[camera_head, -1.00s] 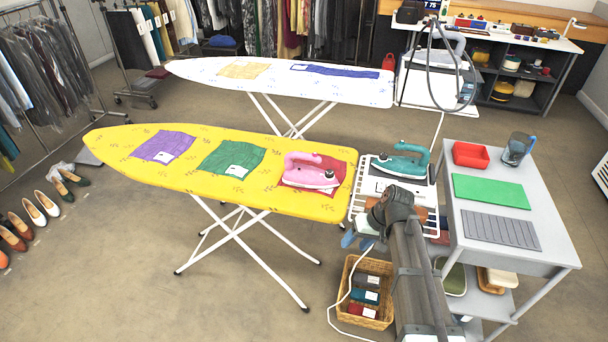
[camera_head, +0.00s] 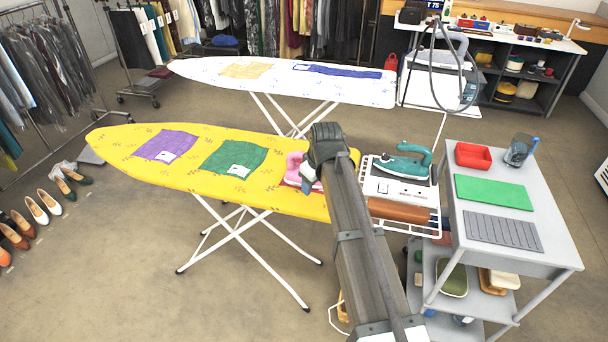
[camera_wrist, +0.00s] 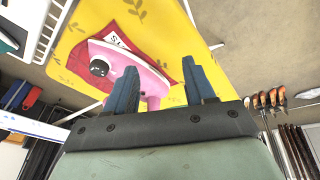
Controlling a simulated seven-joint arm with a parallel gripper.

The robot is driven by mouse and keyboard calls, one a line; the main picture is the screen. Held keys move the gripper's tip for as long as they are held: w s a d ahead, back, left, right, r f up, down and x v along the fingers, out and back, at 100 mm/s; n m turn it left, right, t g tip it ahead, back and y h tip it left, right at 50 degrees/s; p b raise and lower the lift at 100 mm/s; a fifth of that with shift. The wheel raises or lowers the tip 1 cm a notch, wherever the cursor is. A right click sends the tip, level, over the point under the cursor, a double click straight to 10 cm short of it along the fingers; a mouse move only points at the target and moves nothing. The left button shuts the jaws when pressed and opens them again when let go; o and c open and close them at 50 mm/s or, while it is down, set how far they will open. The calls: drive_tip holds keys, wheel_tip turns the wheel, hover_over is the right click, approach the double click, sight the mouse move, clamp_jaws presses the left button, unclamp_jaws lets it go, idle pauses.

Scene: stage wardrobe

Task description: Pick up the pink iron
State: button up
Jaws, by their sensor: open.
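The pink iron (camera_head: 295,167) stands on the red cloth near the right end of the yellow ironing board (camera_head: 130,152). My arm hides most of it in the head view. In the wrist view the pink iron (camera_wrist: 148,76) lies just beyond my gripper (camera_wrist: 160,88), with its pink handle partly behind the left finger. My gripper's two blue fingers are apart, with nothing held between them. In the head view my gripper (camera_head: 308,176) is small and partly hidden at the iron. I cannot tell whether it touches the iron.
A teal iron (camera_head: 405,163) rests on the white stand (camera_head: 385,186) to the right. A white ironing board (camera_head: 215,77) is behind. Purple and green cloths lie left on the yellow board.

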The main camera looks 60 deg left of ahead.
sight(301, 154)
drive_tip(key=s+a+r+n+t+y, duration=0.1)
drive_tip(key=s+a+r+n+t, duration=0.25)
drive_tip(key=a+r+n, duration=0.4)
drive_tip(key=shift+m+t, duration=0.35)
drive_tip(key=shift+m, duration=0.6)
drive_tip(key=w+a+f, duration=0.4)
drive_tip(key=shift+w+x, duration=0.25)
drive_tip(key=shift+x, duration=2.5)
drive_tip(key=shift+d+r, duration=0.1)
drive_tip(key=shift+r, duration=0.05)
clamp_jaws()
